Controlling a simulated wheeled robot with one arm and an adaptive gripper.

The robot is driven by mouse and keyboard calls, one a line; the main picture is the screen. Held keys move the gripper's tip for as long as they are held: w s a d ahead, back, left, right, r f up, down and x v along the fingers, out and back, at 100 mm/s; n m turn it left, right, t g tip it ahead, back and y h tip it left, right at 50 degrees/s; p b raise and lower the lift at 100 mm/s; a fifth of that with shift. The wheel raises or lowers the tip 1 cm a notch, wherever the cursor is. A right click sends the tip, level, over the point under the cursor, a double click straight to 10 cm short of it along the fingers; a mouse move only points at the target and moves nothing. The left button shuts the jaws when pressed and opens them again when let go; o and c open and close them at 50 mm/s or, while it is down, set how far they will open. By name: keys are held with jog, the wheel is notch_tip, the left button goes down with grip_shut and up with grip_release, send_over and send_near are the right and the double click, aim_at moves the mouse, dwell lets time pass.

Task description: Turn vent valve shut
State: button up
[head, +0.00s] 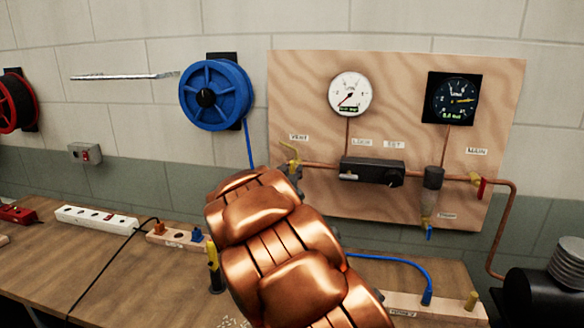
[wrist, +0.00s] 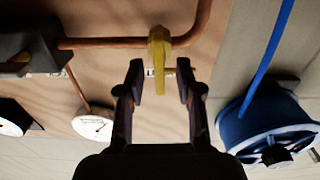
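The vent valve has a yellow lever handle, seen in the head view (head: 290,153) beside the VENT label at the left end of the copper pipe. In the wrist view, which appears upside down, the yellow handle (wrist: 158,45) crosses the copper pipe and points toward my gripper. My gripper (wrist: 160,78) is open, with one dark finger on each side of the handle's end. I see gaps on both sides; contact is not visible. In the head view my copper-coloured arm hides most of the gripper and part of the valve.
The wooden panel (head: 400,75) carries two gauges, a black regulator box (head: 371,171) and a red-handled MAIN valve (head: 480,187). A blue hose reel (head: 215,92) hangs left of the panel. The workbench (head: 60,250) below holds a power strip (head: 97,219) and fittings.

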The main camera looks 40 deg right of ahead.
jog(key=shift+w+d+f, duration=0.1)
jog(key=shift+w+d, duration=0.35)
jog(key=shift+d, duration=0.1)
grip_shut()
